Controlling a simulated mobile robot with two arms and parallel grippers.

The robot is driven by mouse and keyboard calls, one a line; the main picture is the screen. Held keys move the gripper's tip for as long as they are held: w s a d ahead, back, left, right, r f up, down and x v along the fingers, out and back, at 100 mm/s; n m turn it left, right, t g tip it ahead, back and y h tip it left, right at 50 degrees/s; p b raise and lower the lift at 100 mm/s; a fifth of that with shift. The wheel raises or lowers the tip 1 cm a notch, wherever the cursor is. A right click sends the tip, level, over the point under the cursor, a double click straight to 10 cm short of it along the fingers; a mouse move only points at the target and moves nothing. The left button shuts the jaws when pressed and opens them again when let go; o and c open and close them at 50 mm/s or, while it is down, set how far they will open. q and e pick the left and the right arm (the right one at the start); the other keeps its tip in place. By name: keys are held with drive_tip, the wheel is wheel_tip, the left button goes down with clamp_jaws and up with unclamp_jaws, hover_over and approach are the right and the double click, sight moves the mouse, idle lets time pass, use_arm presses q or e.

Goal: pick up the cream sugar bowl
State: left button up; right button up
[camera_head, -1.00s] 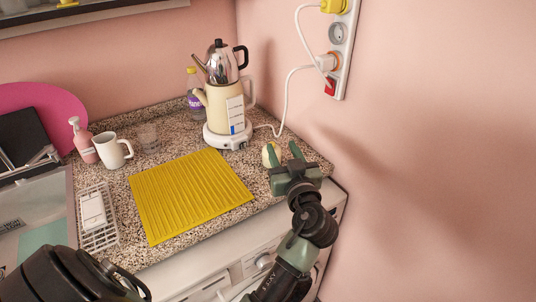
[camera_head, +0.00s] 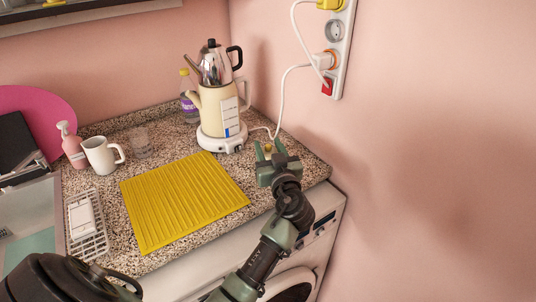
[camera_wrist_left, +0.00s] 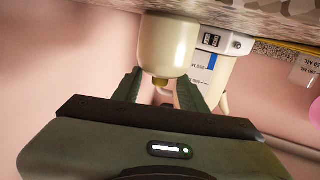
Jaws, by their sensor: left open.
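The cream sugar bowl (camera_wrist_left: 168,48) shows large in the left wrist view, which is turned upside down. It is rounded and cream, with a small yellowish knob. In the head view only a small yellowish bit of it (camera_head: 268,147) shows between my fingers; the rest is hidden behind the gripper. My left gripper (camera_head: 269,148) is open over the right back part of the counter. In the wrist view its two green fingers (camera_wrist_left: 160,90) point at the bowl, one towards each side. I cannot tell whether they touch it.
A cream electric tea maker (camera_head: 222,110) on a white base stands just behind left of the gripper, its white cord running to a wall socket strip (camera_head: 337,45). A yellow ridged mat (camera_head: 185,200) lies to the left. The pink wall (camera_head: 430,150) is close on the right.

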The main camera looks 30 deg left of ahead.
use_arm(q)
drive_tip(key=shift+w+a, duration=0.3)
drive_tip(key=shift+c, duration=0.3)
clamp_jaws()
drive_tip(key=shift+r, duration=0.15)
